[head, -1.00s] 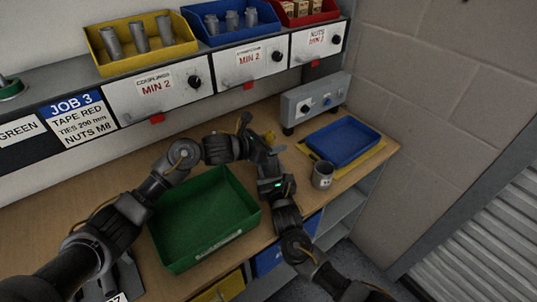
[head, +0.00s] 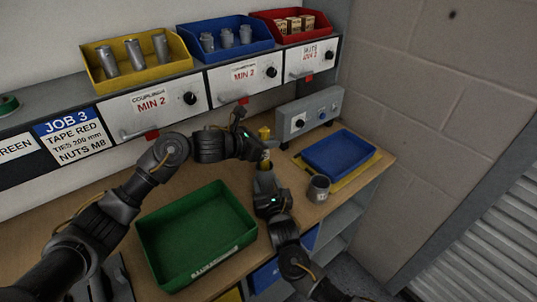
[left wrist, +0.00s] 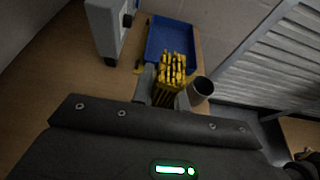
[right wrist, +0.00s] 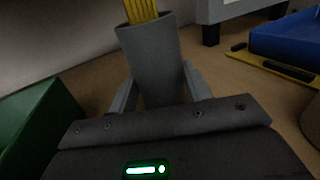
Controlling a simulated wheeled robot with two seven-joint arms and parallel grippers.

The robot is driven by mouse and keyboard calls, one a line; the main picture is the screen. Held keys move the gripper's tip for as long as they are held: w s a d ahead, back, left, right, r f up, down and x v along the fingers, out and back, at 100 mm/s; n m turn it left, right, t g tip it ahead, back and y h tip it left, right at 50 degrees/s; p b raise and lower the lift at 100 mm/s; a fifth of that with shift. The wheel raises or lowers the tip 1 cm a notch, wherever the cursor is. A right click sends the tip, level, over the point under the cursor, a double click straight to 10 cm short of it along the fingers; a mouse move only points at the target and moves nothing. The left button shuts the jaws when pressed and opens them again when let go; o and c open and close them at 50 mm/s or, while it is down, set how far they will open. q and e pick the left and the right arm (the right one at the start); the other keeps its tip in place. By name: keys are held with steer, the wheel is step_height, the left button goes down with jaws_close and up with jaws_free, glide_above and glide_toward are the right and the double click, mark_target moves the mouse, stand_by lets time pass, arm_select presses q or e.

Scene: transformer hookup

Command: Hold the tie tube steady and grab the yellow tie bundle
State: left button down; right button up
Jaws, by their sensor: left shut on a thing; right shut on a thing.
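The yellow tie bundle (left wrist: 171,72) stands up between the fingers of my left gripper (left wrist: 165,90) in the left wrist view, and the gripper is shut on it. In the head view the yellow tie ends (head: 264,133) show just above my left gripper (head: 259,150). The grey tie tube (right wrist: 152,62) is in the right wrist view, with yellow ties (right wrist: 140,9) coming out of its top. My right gripper (right wrist: 157,90) is shut around the tube from below the left gripper. The tube is mostly hidden in the head view.
A green tray (head: 148,228) lies on the bench left of the grippers. A grey mug (head: 318,188), a blue tray (head: 340,136) and a grey control box (head: 309,113) stand to the right. The bin shelf (head: 120,110) runs along the back.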

mark_target(268, 132)
arm_select(q)
steer(key=shift+r, duration=1.85)
arm_select(e)
steer(key=o, duration=1)
steer(key=shift+o, duration=0.2)
steer(key=v, duration=1.2)
steer(key=shift+w+a, duration=0.1)
steer(key=x, duration=1.1)
steer(key=shift+w, duration=0.25)
arm_select(q)
steer(key=shift+f, duration=0.1)
arm_select(e)
steer(key=shift+w, duration=0.25)
arm_select(q)
steer(key=shift+f, duration=0.4)
